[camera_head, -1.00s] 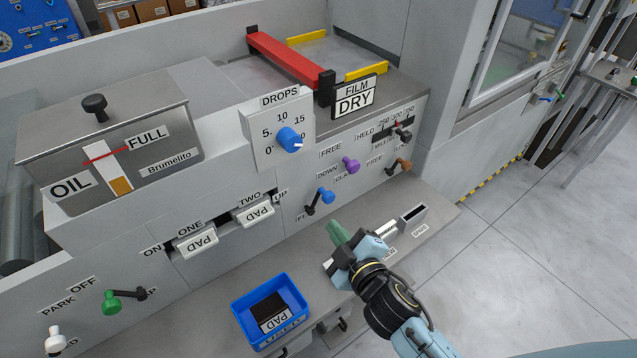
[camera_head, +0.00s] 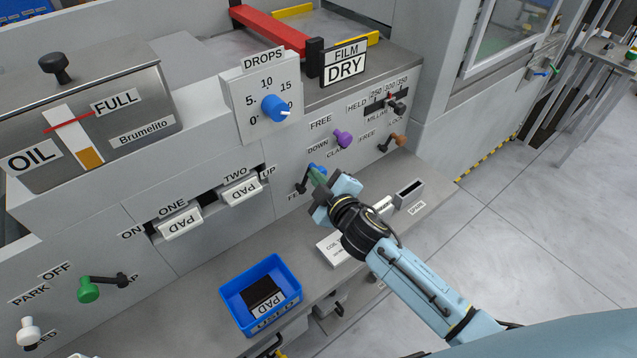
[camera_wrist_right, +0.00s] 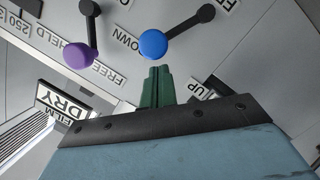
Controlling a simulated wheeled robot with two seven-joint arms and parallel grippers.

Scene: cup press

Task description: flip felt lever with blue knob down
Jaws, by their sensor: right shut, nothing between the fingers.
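The felt lever's blue knob (camera_head: 317,168) is on the grey machine front. Its black arm (camera_head: 303,186) runs from a pivot at lower left up and right to the knob. An UP label (camera_head: 267,172) is left of it and a DOWN label (camera_head: 318,145) above. My right gripper (camera_head: 317,178) has its green fingertips shut and empty, right at the knob and partly covering it. In the right wrist view, the fingertips (camera_wrist_right: 157,72) lie just short of the blue knob (camera_wrist_right: 153,44); I cannot tell whether they touch. My left gripper is not in view.
A purple-knob lever (camera_head: 343,138) and a brown-knob lever (camera_head: 397,140) are to the right. The blue DROPS dial (camera_head: 276,108) is above. Pad handles (camera_head: 242,190) stick out at left. A blue tray (camera_head: 225,300) and a slotted block (camera_head: 408,193) stand on the ledge.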

